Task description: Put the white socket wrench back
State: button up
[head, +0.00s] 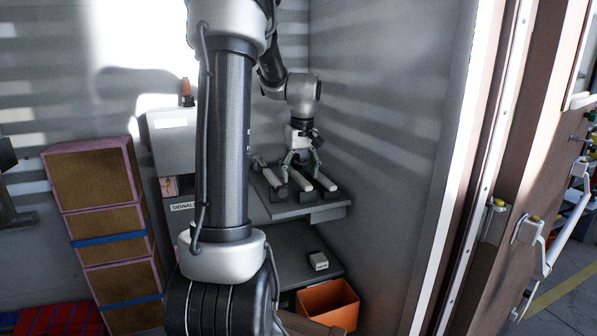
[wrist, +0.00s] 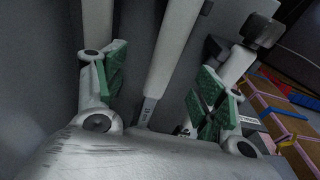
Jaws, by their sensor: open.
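The middle white tool (head: 300,182), which I take to be the white socket wrench, lies under my gripper (head: 301,168). In the wrist view, the white bar (wrist: 172,45) runs between the two green-padded fingers of my gripper (wrist: 158,84), with a gap on both sides. Its near end has a dark marked collar. My gripper is open and holds nothing. The tool's near end is partly hidden by my gripper's body.
The left white tool (head: 272,179) and right white tool (head: 325,182) lie close beside the middle one. A wall (head: 385,150) stands close on the right. Below are a small white box (head: 318,261) and an orange bin (head: 329,303). Stacked boxes (head: 105,230) stand left.

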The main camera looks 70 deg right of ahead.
jog(key=shift+r, duration=0.1)
jog(key=shift+s+a+r, duration=0.15)
jog(key=shift+r, duration=1.3)
jog(key=shift+s+a+r, duration=0.1)
jog(key=shift+s+r, duration=0.05)
jog(key=shift+r, duration=1.25)
notch_tip(320, 180, up, 12)
jog(key=s, duration=0.1)
jog(key=shift+s+a, duration=0.15)
jog(key=shift+a, duration=0.3)
